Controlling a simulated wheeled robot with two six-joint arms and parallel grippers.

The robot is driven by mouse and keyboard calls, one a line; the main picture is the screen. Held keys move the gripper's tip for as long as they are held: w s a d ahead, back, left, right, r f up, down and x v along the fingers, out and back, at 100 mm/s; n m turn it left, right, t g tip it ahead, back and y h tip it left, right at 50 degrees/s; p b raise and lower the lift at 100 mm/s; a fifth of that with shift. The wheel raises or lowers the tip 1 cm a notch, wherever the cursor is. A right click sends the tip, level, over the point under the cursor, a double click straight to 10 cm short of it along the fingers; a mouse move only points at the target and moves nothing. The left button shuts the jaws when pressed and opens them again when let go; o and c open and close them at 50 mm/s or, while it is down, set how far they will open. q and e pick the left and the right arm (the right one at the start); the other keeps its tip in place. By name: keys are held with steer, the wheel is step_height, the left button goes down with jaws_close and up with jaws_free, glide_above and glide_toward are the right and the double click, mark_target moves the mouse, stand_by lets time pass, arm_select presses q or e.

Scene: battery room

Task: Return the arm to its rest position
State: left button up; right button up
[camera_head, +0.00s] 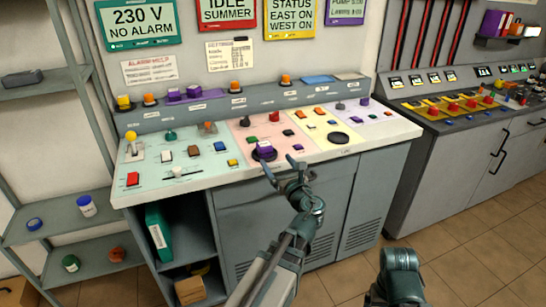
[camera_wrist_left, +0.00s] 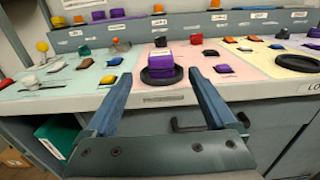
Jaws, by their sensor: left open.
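My left gripper (camera_head: 279,165) is in front of the console's front edge, near its pink panel. Its two fingers are spread apart with nothing between them, and they also show open in the left wrist view (camera_wrist_left: 158,76). A purple block (camera_head: 265,149) sits on a round black pad on the pink panel, just beyond the fingertips. In the left wrist view the purple block (camera_wrist_left: 161,58) stands beyond the gap between the fingers, apart from them. A dark joint of my other arm shows at the bottom right of the head view; its gripper is out of view.
The console (camera_head: 360,150) carries several buttons, levers and knobs on coloured panels. A second console (camera_head: 470,105) stands at the right. A grey shelf (camera_head: 70,220) with small jars is at the left. A green binder (camera_head: 158,232) stands in the open cabinet below. Floor is clear at the lower right.

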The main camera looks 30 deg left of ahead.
mark_target(266, 146)
arm_select(q)
steer(key=shift+s+d, duration=0.25)
steer(key=shift+d, duration=0.05)
steer(key=shift+w, duration=0.1)
steer(key=x, duration=1.1)
steer(key=shift+w+a, duration=0.3)
steer(key=shift+a, duration=0.05)
steer(key=shift+f, duration=0.2)
steer(key=shift+r, duration=0.15)
